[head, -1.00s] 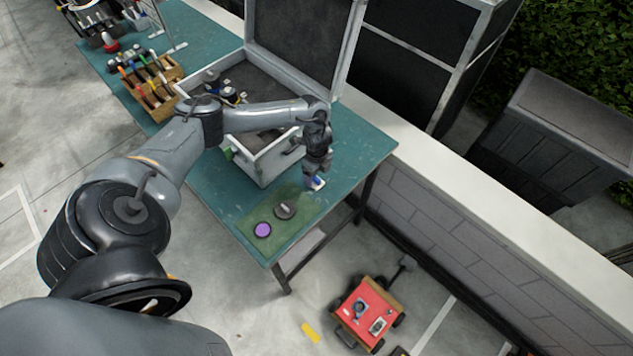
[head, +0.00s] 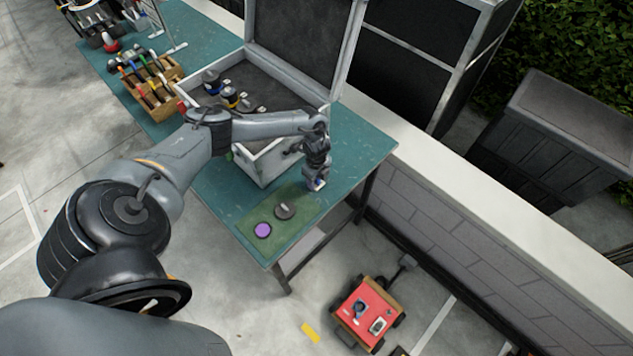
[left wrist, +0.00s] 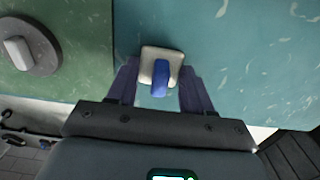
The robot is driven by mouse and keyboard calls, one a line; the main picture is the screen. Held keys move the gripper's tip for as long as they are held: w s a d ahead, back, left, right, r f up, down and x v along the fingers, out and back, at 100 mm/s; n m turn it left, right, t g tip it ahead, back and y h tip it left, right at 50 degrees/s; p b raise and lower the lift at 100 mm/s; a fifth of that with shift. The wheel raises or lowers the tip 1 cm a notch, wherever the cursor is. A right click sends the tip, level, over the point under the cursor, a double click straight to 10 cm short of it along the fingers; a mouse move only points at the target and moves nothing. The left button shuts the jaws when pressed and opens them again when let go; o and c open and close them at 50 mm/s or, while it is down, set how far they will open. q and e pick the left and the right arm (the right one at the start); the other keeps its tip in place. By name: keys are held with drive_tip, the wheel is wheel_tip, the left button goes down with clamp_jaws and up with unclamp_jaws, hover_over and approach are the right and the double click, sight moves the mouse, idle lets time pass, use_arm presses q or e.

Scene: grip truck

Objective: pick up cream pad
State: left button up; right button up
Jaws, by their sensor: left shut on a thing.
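The cream pad (left wrist: 147,52) is a small pale square with a blue grip (left wrist: 161,76) on top. In the head view the cream pad (head: 319,184) is a small pale spot at the far right end of the green mat, mostly hidden by my left gripper (head: 315,183). In the left wrist view the fingers of my left gripper (left wrist: 158,82) stand on either side of the pad, shut on it. I cannot tell whether the pad still touches the surface below. My right gripper is not in view.
A grey disc (head: 285,211) and a purple disc (head: 263,230) lie on the green mat (head: 276,236). An open case (head: 266,172) stands behind on the teal table (head: 352,150). A wooden tool box (head: 155,98) is farther left. A red-topped cart (head: 366,308) is on the floor.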

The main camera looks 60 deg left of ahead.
use_arm(q)
drive_tip(key=shift+c, duration=0.4)
drive_tip(key=shift+r, duration=0.45)
wheel_tip(320, 180, up, 4)
drive_tip(key=shift+f, duration=0.25)
drive_tip(key=w+d+r, duration=0.5)
drive_tip(key=d+r, duration=0.1)
drive_tip(key=d, duration=0.4)
drive_tip(key=shift+d+r, duration=0.3)
drive_tip(key=shift+d, duration=0.05)
drive_tip(key=o, duration=0.4)
drive_tip(key=c, duration=0.3)
